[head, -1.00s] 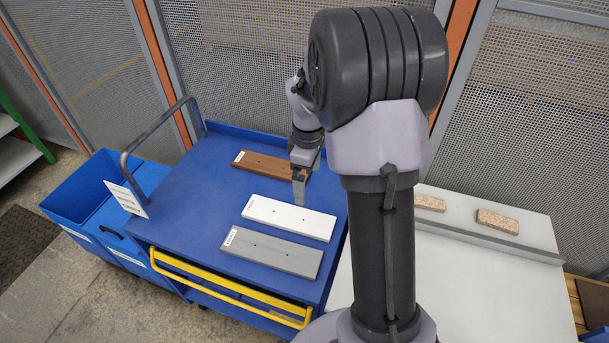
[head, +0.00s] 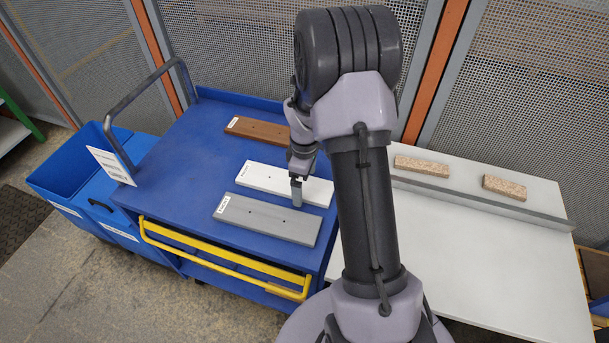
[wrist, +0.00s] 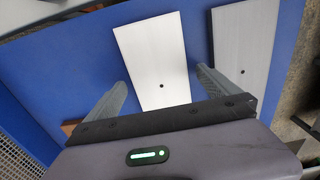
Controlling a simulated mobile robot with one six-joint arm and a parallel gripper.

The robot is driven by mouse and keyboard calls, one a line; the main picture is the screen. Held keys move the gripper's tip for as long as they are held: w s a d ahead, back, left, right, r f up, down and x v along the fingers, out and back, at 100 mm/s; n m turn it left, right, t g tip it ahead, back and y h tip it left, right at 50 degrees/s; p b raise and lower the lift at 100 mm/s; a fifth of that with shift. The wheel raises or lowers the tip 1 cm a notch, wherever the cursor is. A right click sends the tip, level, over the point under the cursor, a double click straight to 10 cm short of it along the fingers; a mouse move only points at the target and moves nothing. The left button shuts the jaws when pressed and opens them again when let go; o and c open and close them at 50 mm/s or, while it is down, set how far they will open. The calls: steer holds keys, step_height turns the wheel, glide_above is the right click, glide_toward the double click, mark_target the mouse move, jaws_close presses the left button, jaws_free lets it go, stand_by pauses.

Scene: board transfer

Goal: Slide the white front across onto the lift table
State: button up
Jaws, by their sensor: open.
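The white front (head: 265,180) lies flat on the blue trolley top (head: 185,165), between a brown front (head: 255,131) and a grey front (head: 265,219). My gripper (head: 297,192) is at the right part of the white front. In the wrist view the white front (wrist: 153,55) runs between the open fingers of my gripper (wrist: 162,80), one on each side. The fingers appear empty; their height over the trolley is hard to tell. The lift table (head: 480,245) is the pale surface to the right, partly hidden by my arm.
A grey rail (head: 480,201) crosses the lift table, with two speckled blocks (head: 422,166) behind it. The table in front of the rail is clear. A handle (head: 150,90) rises at the trolley's left end. Blue bins (head: 75,175) stand left of it.

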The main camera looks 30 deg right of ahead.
steer(key=shift+f, duration=0.3)
steer(key=c, duration=1.7)
